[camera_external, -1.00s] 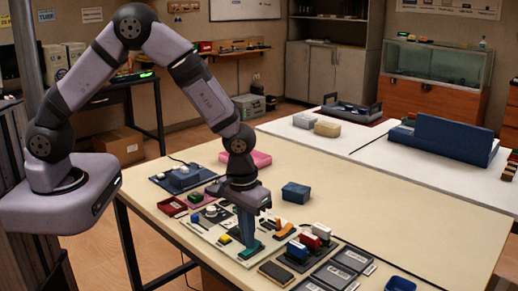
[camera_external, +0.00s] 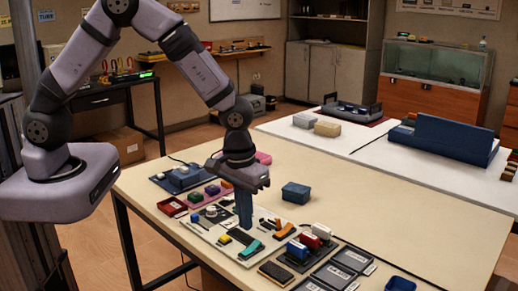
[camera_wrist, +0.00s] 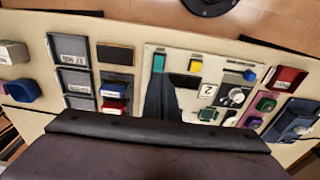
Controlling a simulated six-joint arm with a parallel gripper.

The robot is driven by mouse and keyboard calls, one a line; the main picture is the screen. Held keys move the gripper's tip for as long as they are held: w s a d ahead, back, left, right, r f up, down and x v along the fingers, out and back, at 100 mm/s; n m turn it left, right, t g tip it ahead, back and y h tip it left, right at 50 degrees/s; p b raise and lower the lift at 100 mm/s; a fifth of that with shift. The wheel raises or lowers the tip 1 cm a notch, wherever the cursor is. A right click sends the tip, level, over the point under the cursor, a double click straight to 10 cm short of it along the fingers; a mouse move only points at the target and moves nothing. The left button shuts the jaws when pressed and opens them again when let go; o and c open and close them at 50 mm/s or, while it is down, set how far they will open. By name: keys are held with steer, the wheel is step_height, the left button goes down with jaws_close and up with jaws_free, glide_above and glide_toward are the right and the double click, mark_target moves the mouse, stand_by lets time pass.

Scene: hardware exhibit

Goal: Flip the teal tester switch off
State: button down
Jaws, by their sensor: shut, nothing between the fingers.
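The teal tester switch (camera_external: 251,249) is a small tilted rocker near the front edge of a pale panel (camera_external: 208,234) on the table. It also shows in the wrist view (camera_wrist: 158,63), just beyond my fingertips. My gripper (camera_external: 244,226) is shut and empty, pointing down over the panel, behind and slightly above the teal switch and apart from it. In the wrist view the blue fingers (camera_wrist: 162,92) hide part of the panel. I cannot tell from the tilt whether the switch is on or off.
A yellow switch (camera_external: 224,239) and an orange lever (camera_external: 284,230) share the panel. Red, white and blue blocks (camera_external: 310,240) stand right of it, near dark trays (camera_external: 333,274). A blue box (camera_external: 296,193) sits behind.

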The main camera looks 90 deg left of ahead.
steer(key=s+d+r+b, duration=0.2)
steer(key=s+d+r, duration=0.1)
steer(key=r, duration=0.3)
steer(key=shift+s+r, duration=0.15)
steer(key=shift+r, duration=0.25)
steer(key=shift+d, duration=0.1)
steer(key=s+d+m, duration=0.1)
steer(key=s+m, duration=0.8)
steer(key=s, duration=0.6)
steer(key=shift+s+d+f+g+h, duration=0.2)
steer(key=shift+s+d+g+h, duration=0.1)
steer(key=shift+d+g, duration=0.1)
